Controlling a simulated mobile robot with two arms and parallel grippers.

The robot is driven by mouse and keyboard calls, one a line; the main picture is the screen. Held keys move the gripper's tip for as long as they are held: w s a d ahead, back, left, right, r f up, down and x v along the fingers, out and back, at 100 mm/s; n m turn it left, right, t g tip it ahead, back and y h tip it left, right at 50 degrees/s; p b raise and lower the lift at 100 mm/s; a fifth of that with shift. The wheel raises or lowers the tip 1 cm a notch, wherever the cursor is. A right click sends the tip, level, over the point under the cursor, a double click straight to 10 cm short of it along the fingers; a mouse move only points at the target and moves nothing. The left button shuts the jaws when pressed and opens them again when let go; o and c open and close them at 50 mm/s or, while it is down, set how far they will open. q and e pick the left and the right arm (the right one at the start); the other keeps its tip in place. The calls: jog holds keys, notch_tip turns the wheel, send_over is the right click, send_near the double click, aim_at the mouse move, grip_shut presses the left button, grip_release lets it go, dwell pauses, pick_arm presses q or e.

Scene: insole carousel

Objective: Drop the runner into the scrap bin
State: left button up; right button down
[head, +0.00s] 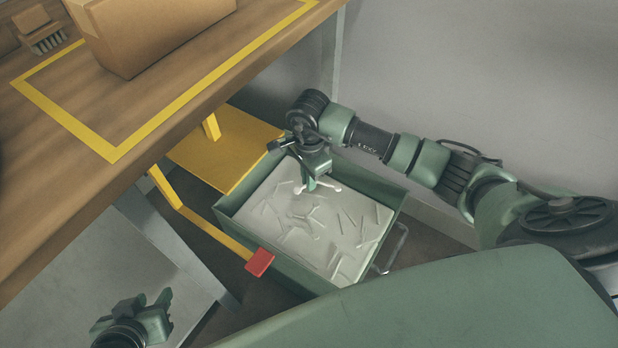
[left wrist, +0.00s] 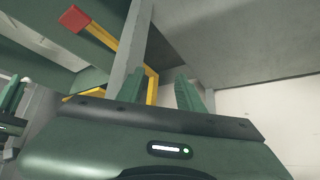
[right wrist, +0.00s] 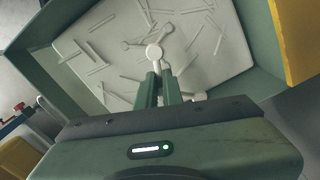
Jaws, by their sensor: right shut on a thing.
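The runner (head: 333,187) is a thin white piece with round ends. My right gripper (head: 312,184) is shut on it, above the inside of the scrap bin. In the right wrist view the runner (right wrist: 153,52) shows at the fingertips, with its part between the fingers hidden. The scrap bin (head: 365,182) is a green open box with a pale inside, strewn with thin white scraps. It fills much of the right wrist view (right wrist: 258,40). My left gripper (head: 152,308) is at the lower left, away from the bin; its fingers (left wrist: 160,78) stand apart and empty.
A wooden table (head: 60,180) with yellow tape carries a cardboard box (head: 150,40) and a brush (head: 42,38). A yellow panel (head: 225,145) and a yellow bar with a red end (head: 260,262) lie close beside the bin. A grey wall is behind.

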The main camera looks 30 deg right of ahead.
pick_arm(q)
jog(key=shift+w+d+r, duration=0.1)
jog(key=shift+w, duration=0.1)
pick_arm(e)
jog(key=c, duration=1.5)
grip_release()
